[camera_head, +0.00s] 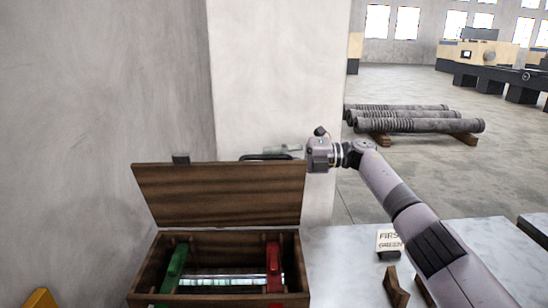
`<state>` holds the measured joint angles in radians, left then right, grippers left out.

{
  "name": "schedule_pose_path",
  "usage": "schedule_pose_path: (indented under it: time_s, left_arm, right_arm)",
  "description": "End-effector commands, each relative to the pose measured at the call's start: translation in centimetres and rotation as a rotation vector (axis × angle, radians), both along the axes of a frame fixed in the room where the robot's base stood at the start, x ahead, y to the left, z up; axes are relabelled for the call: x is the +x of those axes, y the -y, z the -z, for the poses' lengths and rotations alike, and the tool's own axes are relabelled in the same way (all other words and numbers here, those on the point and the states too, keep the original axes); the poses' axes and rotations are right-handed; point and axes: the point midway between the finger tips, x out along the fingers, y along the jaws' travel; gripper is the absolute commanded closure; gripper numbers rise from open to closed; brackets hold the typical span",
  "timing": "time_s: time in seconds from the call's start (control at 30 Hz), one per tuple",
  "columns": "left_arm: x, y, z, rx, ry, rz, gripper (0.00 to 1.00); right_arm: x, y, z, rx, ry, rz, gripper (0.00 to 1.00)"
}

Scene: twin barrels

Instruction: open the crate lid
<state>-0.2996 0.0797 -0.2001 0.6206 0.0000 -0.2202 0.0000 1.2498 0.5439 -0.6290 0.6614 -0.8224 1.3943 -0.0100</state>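The wooden crate (145,273) stands at the lower left of the head view. Its lid (220,195) is raised and tilted up at the crate's back edge, so the inside shows. Inside are a green piece (175,268) and a red piece (273,265), with pale bars between them. My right gripper (285,153) is at the right end of the lid's top edge, partly hidden behind it. I cannot tell whether its fingers touch the lid or are open. My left gripper is not in view.
A grey wall and a white pillar (275,80) rise close behind. Several grey barrels (420,125) lie on wooden supports farther back.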

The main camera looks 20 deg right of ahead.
Motion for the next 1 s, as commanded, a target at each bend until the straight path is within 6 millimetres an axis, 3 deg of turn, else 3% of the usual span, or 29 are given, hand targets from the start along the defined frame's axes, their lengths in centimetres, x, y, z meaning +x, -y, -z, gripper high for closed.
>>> schedule_pose_path:
  time_s: [0.17, 0.63, 0.77, 1.0]
  left_arm:
    - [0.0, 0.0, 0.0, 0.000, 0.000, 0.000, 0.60]
    - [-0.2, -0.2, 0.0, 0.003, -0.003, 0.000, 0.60]
    - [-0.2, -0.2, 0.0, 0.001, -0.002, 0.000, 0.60]
    - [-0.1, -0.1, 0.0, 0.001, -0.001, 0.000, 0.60]
  right_arm:
    - [0.0, 0.0, 0.3, -0.003, -0.005, 0.002, 0.69]
    - [-0.1, 0.5, 0.3, -0.003, -0.005, 0.001, 0.69]
    - [-0.5, 2.3, 0.3, -0.003, -0.006, 0.004, 0.69]
    - [-2.0, 7.6, 0.4, -0.001, -0.008, 0.006, 0.69]
